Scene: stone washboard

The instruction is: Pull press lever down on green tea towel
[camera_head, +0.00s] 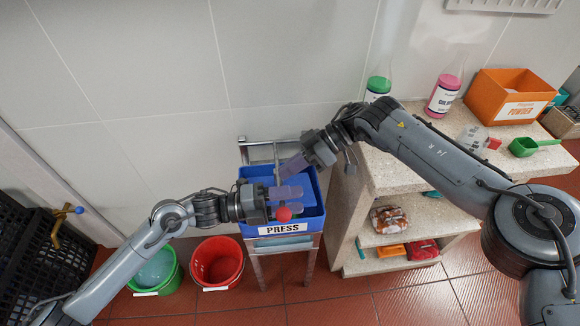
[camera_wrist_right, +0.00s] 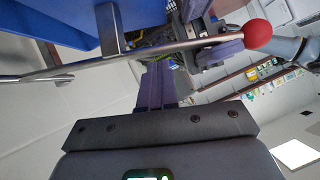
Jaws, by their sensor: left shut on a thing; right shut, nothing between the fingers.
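The blue press (camera_head: 314,222), labelled PRESS, stands on a metal stand against the wall. Its lever is a metal bar (camera_wrist_right: 150,57) ending in a red ball (camera_head: 284,213); the ball also shows in the right wrist view (camera_wrist_right: 257,34). My left gripper (camera_head: 292,199) is over the press, shut on the lever close to the ball. My right gripper (camera_head: 285,174) is shut and empty above the back of the press; in the right wrist view its fingers (camera_wrist_right: 156,88) are just beside the bar. A green tea towel cannot be made out clearly; my grippers cover much of the press.
A green bucket (camera_head: 170,282) and a red bucket (camera_head: 233,276) stand on the floor left of the stand. A stone shelf unit (camera_head: 385,178) stands close on the right, with bottles, an orange powder box (camera_head: 485,90) and a green scoop (camera_head: 523,148) on top. Black crates (camera_head: 45,230) stand far left.

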